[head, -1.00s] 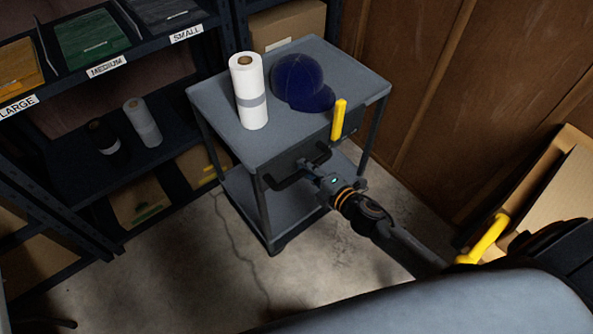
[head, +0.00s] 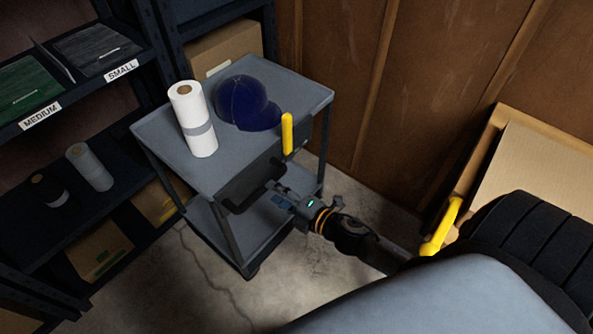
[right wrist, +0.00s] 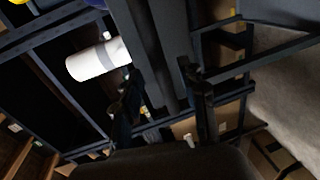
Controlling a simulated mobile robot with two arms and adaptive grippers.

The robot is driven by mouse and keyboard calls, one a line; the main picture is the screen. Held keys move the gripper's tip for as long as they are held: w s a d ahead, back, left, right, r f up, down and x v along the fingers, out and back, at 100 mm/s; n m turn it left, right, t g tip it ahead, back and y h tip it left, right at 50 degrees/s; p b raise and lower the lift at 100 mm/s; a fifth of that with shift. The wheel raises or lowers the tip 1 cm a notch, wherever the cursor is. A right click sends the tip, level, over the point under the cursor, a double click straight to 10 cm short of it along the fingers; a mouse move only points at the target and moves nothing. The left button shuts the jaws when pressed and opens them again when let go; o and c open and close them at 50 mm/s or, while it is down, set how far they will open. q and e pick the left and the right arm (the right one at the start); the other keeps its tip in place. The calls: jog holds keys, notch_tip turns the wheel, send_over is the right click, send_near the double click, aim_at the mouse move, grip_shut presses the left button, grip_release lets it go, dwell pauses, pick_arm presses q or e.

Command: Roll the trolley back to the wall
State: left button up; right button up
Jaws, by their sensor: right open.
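The grey two-shelf trolley (head: 238,160) stands beside the dark shelving, with the wooden wall behind it. A white roll (head: 193,120) with a grey band and a dark blue cap (head: 243,102) rest on its top. A yellow upright piece (head: 287,134) is at its near right edge. A black handle (head: 238,205) sticks out from its near side. My right gripper (head: 277,189) is open right at this handle; I cannot tell whether it touches. In the right wrist view its open fingers (right wrist: 165,108) are near dark bars, with the roll (right wrist: 97,60) beyond. My left gripper is out of view.
Dark shelving (head: 90,95) with labelled bins and rolls stands at left. A cardboard box (head: 222,48) is behind the trolley. The wooden wall (head: 345,70) has cardboard (head: 530,170) leaning at right. Cracked concrete floor (head: 200,285) is bare in front of the trolley.

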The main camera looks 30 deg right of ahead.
jog(key=v, duration=0.7)
jog(key=shift+s+d, duration=0.1)
jog(key=shift+s, duration=0.05)
